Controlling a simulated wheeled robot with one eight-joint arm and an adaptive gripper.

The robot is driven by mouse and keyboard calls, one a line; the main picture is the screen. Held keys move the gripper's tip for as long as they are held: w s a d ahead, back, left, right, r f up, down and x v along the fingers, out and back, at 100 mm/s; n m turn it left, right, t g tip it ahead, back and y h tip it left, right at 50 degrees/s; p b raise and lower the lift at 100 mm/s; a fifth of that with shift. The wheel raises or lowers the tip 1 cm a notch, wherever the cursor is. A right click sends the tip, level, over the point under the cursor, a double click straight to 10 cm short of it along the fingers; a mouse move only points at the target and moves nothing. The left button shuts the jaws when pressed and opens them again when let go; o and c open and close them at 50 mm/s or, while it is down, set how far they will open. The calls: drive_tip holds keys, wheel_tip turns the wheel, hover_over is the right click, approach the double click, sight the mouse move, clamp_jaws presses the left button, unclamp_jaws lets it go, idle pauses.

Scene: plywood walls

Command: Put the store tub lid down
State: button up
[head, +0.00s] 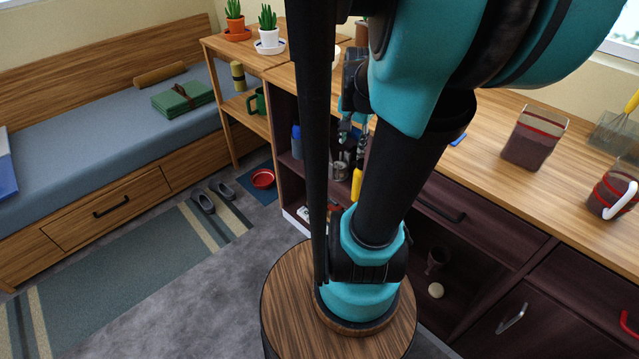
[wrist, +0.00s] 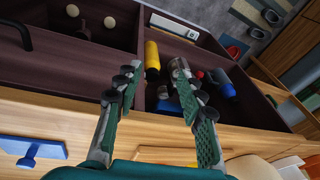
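My gripper (wrist: 155,84) is open, with a wide gap and nothing between its fingers. In the head view my gripper (head: 353,130) hangs beside the counter, partly behind my arm. In the wrist view it points down over the counter edge, above an open shelf compartment. A flat blue piece with a T-shaped handle (wrist: 32,147) lies on the counter at the left of the wrist view; I cannot tell whether it is the store tub lid. A bit of blue (head: 458,140) shows on the counter in the head view.
The compartment below my gripper holds a yellow bottle (wrist: 152,56), a blue bottle (wrist: 223,84) and cans. Potted cacti (head: 268,28) stand at back left.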

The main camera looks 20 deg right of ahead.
drive_tip(key=s+a+f+n, duration=0.3)
drive_tip(key=a+f+n, duration=0.1)
drive_tip(key=a+n, duration=0.1)
drive_tip(key=s+a+f+n+t, duration=0.1)
drive_tip(key=s+a+f+n, duration=0.2)
drive_tip(key=a+n, duration=0.2)
drive_tip(key=shift+s+a+f+n+t+y, duration=0.3)
drive_tip(key=shift+s+a+f+y, duration=0.1)
drive_tip(key=shift+a, duration=0.5)
drive_tip(key=shift+r, duration=0.1)
drive_tip(key=shift+c, duration=0.6)
